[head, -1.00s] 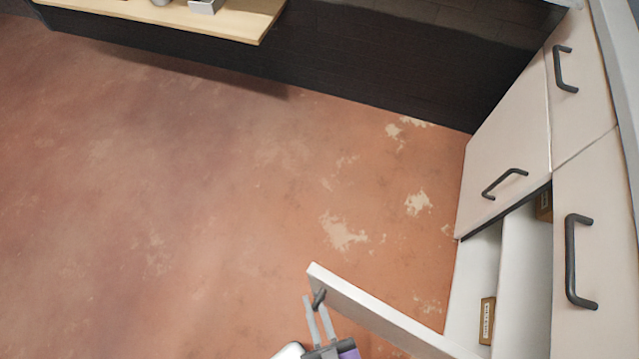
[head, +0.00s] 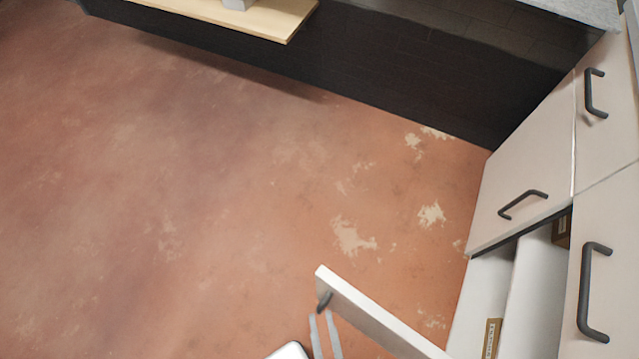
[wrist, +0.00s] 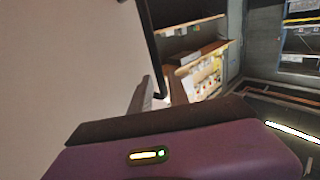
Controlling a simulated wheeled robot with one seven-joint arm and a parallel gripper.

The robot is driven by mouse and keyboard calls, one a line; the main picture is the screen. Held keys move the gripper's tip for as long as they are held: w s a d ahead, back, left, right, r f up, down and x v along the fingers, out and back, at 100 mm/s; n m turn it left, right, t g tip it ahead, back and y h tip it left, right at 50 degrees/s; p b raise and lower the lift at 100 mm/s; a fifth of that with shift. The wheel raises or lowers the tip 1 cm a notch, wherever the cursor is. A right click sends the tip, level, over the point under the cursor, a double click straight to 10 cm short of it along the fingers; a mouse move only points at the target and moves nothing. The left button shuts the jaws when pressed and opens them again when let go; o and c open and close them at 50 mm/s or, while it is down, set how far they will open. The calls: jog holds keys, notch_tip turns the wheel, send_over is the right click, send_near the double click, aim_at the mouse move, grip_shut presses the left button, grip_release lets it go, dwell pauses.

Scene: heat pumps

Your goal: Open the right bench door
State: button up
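The bench door (head: 375,315) is a white panel that stands swung out from the cabinet front, seen mostly along its top edge. Its dark handle (head: 324,301) is near the free end. My gripper (head: 321,316) is at that handle, its two grey fingers apart with a gap between them. The fingertips are right by the handle; I cannot tell if they touch it. In the wrist view the pale door face (wrist: 70,60) fills the left, with the dark handle bar (wrist: 153,45) along its edge and a grey finger (wrist: 141,95) close to it.
The open cabinet shows a white interior with a brown labelled box (head: 491,338). Closed fronts with dark handles (head: 595,292) stand beside and above it. A dark wall base (head: 400,70) and a wooden shelf (head: 235,15) are at the back. The reddish floor (head: 180,200) is clear.

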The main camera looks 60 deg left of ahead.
jog(key=shift+v, duration=2.2)
jog(key=w+d+r+m+t+h, duration=0.4)
jog(key=w+d+r+t+h, duration=0.15)
jog(key=r, duration=0.45)
jog(key=s+d+r+m+t+h, duration=0.35)
jog(key=d+r+m+h, duration=0.65)
jog(key=d+r+h, duration=0.4)
notch_tip(320, 180, up, 14)
jog(key=y+p, duration=0.2)
jog(key=p, duration=1.3)
jog(key=shift+d+p, duration=0.4)
jog(key=shift+d, duration=0.1)
